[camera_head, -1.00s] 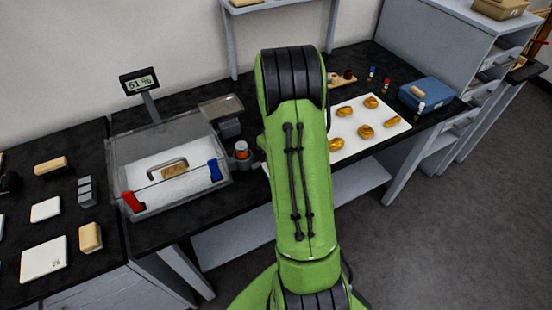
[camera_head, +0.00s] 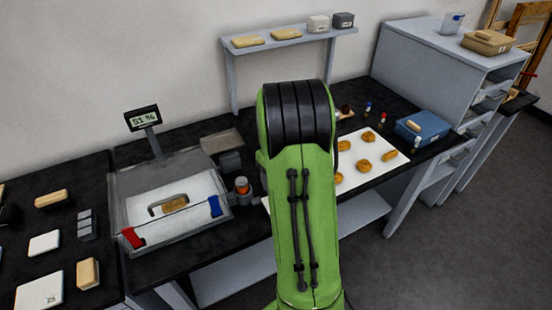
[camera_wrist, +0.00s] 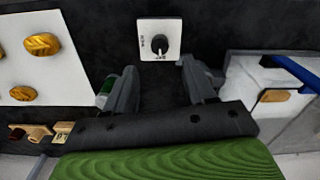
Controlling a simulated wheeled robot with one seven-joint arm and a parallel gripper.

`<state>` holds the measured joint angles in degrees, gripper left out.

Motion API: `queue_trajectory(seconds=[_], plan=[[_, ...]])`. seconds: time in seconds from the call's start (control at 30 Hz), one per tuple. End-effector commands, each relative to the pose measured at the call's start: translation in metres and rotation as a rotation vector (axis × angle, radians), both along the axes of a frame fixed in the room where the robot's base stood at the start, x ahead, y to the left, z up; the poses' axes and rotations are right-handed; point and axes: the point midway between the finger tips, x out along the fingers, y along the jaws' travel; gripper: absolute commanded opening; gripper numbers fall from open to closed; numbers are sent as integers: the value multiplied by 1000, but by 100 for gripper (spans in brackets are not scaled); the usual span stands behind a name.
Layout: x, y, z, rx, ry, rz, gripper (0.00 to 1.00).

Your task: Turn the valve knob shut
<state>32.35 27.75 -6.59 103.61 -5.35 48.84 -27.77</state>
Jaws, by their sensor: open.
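The valve knob (camera_wrist: 160,43) is a small black round knob with a pale pointer mark. It sits on a white square plate (camera_wrist: 148,28) with small lettering, on the black worktop in the wrist view. The pointer appears to aim toward the bottom of that view; the lettering is too small to read. My gripper (camera_wrist: 157,70) is open, with one finger on each side below the plate in the picture. Nothing shows between the fingers, and they look apart from the knob. In the head view my green arm hides the knob and gripper.
A clear box (camera_head: 120,215) with red (camera_head: 132,238) and blue (camera_head: 214,206) clips stands left of my arm. Its display (camera_head: 142,118) reads about 51 %. A white board (camera_wrist: 45,75) with several gold pieces lies at the other side. An orange-topped jar (camera_head: 241,187) stands beside the box.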

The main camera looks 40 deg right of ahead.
Motion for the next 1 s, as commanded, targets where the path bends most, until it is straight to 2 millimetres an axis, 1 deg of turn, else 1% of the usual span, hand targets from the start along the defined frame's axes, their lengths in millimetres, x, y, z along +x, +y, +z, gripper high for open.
queue_trajectory(seconds=[0.03,0.1,0.2,0.3,0.43,0.93,1.0], plan=[[1,-1,18,-4,-5,1,55],[1,-1,37,-3,-4,1,55],[1,-1,60,-3,-4,0,55],[0,-1,74,-1,-2,-1,55],[0,0,81,0,0,0,55],[0,0,81,0,1,0,55],[0,5,85,-3,-8,3,55]])
